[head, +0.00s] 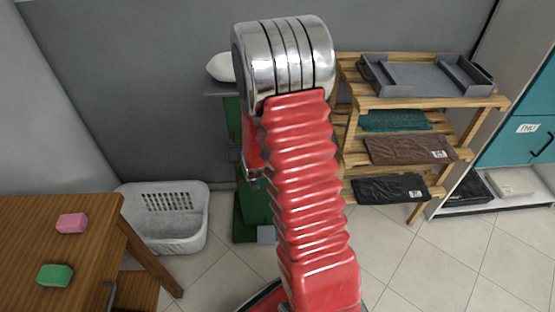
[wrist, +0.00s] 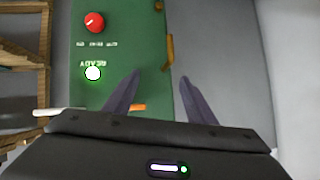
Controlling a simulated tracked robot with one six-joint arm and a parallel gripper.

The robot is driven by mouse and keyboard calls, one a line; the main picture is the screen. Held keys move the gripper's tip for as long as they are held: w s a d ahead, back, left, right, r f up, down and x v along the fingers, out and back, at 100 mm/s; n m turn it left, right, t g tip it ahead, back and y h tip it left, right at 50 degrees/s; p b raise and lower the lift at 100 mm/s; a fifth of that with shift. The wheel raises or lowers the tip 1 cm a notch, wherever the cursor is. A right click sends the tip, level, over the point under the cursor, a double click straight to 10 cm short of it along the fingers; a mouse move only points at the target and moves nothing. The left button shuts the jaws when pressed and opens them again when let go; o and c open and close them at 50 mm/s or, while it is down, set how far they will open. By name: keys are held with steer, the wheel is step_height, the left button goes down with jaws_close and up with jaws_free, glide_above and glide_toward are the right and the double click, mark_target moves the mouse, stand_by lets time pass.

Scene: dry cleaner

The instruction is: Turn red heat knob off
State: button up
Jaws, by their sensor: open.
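The red heat knob (wrist: 94,22) sits on a green machine panel (wrist: 125,60) at the top left of the wrist view. A lit white-green button (wrist: 93,73) is on the same panel beside it. My gripper (wrist: 158,80) is open and empty, its two dark fingers apart. One finger is in front of the panel and the other in front of the grey wall. The knob is to the left of both fingers, apart from them. In the head view the green machine (head: 253,215) is mostly hidden behind my red arm, and the knob does not show.
An orange-brown handle-like part (wrist: 170,52) is at the panel's right edge. A wooden shelf (head: 430,103) with a grey tray and folded cloths stands right of the machine. A white basket (head: 185,238) and a wooden table (head: 60,225) with pink and green blocks are at left.

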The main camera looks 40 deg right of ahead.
steer(key=s+d+f+m+t+h, duration=0.2)
steer(key=d+f, duration=0.5)
steer(key=f, duration=0.3)
steer(key=s+d+f+m+t+h, duration=0.1)
steer(key=s+f+m+t+h, duration=0.1)
steer(key=s+f, duration=0.5)
steer(key=shift+s+d+f+m+h, duration=0.25)
steer(key=shift+s+f+m+h, duration=0.25)
steer(key=shift+s, duration=0.5)
steer(key=shift+r, duration=0.1)
